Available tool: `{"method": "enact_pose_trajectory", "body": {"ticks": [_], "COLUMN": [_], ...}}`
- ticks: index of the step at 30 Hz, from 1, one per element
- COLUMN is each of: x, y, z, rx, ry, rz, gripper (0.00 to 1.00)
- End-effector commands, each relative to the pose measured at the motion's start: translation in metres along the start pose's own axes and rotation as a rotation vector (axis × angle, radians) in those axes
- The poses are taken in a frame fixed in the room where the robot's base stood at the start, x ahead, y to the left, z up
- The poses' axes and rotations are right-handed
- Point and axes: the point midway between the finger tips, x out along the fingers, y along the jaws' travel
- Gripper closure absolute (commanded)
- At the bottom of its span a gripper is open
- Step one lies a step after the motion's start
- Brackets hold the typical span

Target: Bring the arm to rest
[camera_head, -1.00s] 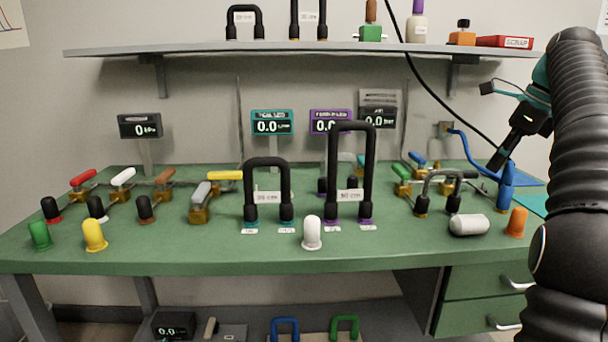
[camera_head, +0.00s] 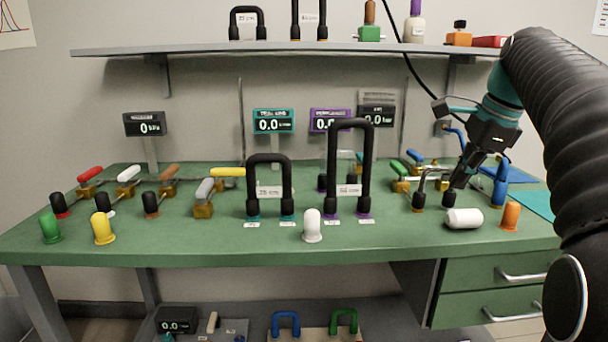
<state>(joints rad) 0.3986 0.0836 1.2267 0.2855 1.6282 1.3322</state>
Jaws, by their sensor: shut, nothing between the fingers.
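My arm comes in from the right side of the head view, its black ribbed sleeve bending over at the top. My gripper (camera_head: 460,182) hangs from it, pointing down and left over the right part of the green bench (camera_head: 270,243). The fingers are dark and look shut, with nothing visible between them. In the picture the fingertips overlap the small black and grey hose loop (camera_head: 432,172); I cannot tell whether they touch it. A white cylinder (camera_head: 464,218) lies on its side in front of them.
Two black hose loops (camera_head: 268,160) (camera_head: 350,126) stand mid-bench. A shelf (camera_head: 300,49) with several items runs above. Coloured valves and caps occupy the left. The bench's front strip is mostly clear.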

Motion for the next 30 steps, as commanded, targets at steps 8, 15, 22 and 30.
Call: {"method": "enact_pose_trajectory", "body": {"ticks": [8, 15, 22, 30], "x": [0.035, 0.08, 0.135, 0.174], "y": [0.083, 0.166, 0.246, 0.294], "z": [0.046, 0.064, 0.064, 0.056], "rx": [-0.506, -0.969, -1.409, -1.698], "ry": [0.082, 0.166, 0.247, 0.303], "rz": [-0.035, -0.045, -0.043, -0.033], "gripper": [1.0, 1.0, 1.0, 1.0]}}
